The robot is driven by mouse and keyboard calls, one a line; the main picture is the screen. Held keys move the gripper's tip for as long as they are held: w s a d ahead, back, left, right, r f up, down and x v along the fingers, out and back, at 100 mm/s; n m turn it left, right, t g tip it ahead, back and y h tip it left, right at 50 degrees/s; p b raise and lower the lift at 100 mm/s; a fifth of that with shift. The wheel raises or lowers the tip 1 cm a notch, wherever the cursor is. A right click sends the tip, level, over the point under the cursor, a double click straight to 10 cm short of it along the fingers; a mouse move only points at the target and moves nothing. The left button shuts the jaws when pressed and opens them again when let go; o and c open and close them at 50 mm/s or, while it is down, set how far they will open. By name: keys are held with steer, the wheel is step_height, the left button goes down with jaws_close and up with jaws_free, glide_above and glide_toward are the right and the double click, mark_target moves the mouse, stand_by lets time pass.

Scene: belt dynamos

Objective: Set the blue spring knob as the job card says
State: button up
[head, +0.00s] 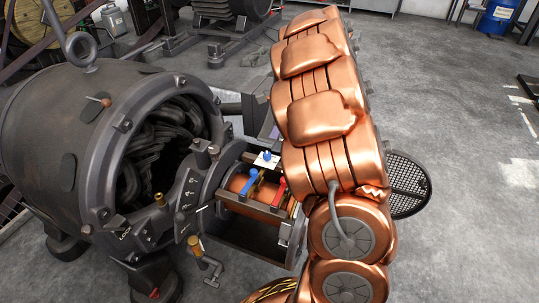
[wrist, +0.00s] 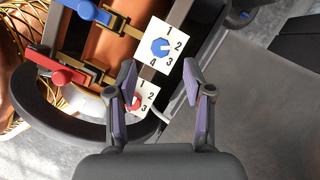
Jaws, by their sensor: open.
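The blue knob (wrist: 161,47) sits on a white dial plate (wrist: 153,65) marked 1 to 4, and it also shows in the head view (head: 267,156). A small pale mark on the knob seems to face the 2, but it is too small to be sure. My gripper (wrist: 160,70) is open and empty, its fingers just below the blue knob in the wrist view and apart from it. I cannot make out a job card in either view.
A red knob (wrist: 136,103) on a second numbered plate lies close to the left finger. A blue lever (wrist: 84,10) and a red lever (wrist: 62,75) stand to the left. The large dark dynamo housing (head: 80,130) is at left. Open floor (head: 460,130) lies at right.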

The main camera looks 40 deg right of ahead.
mark_target(268, 154)
steer(key=shift+b+x, duration=0.9)
steer(key=shift+x, duration=1.7)
jaws_close()
